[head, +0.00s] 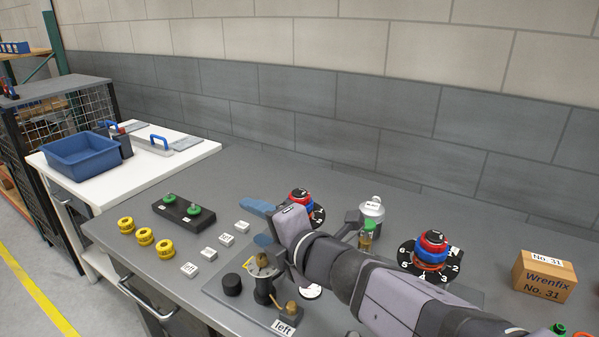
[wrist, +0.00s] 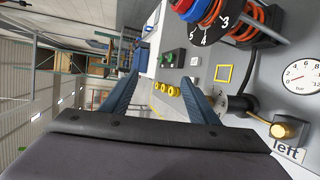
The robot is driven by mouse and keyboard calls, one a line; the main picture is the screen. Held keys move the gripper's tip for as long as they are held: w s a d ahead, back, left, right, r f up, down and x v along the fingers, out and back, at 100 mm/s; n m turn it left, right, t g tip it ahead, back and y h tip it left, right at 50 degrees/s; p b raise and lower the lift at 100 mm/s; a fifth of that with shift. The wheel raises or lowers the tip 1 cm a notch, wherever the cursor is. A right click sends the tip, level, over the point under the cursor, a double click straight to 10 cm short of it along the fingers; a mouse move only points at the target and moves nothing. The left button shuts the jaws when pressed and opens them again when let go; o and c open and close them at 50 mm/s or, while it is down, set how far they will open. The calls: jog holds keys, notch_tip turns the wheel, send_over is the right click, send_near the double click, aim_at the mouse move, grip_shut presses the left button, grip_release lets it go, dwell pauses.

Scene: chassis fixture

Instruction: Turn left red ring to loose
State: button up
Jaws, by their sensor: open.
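The left stack (head: 316,215) has a red ring (head: 301,195) near its top, a blue ring and a black numbered dial. It stands just behind my gripper and is partly hidden by it. In the wrist view its red ring (wrist: 182,5) is cut by the top edge, with the numbered dial (wrist: 222,30) beside it. My gripper (head: 259,223) points left over the bench, with its blue fingers apart. In the wrist view the gripper (wrist: 165,85) is open with nothing between its fingers, and the left stack lies outside them.
A similar right stack (head: 433,243) stands beyond my arm. A brass knob (head: 291,307) is by a "left" label (head: 284,328), near a black cap (head: 232,284). Yellow rings (head: 145,237), green knobs (head: 194,210) and white blocks (head: 226,240) lie left. A carton (head: 544,276) sits right.

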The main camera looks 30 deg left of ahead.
notch_tip(320, 180, up, 4)
jog(key=m+y+p, duration=0.2)
jog(key=m+p, duration=0.4)
jog(key=m, duration=0.2)
jog(key=m+t+h+p, duration=0.3)
jog(key=m+t+p, duration=0.3)
jog(key=m, duration=1)
send_near(302, 201)
jog(key=shift+t, duration=0.7)
jog(key=x, duration=0.3)
jog(key=b+x, duration=0.1)
jog(key=x, duration=0.1)
jog(key=shift+s+a+f, duration=0.1)
jog(key=shift+s+f, duration=0.1)
jog(key=shift+f, duration=0.2)
jog(key=shift+p+x, duration=1.35)
jog(key=shift+x, duration=2.35)
jog(key=c, duration=1.1)
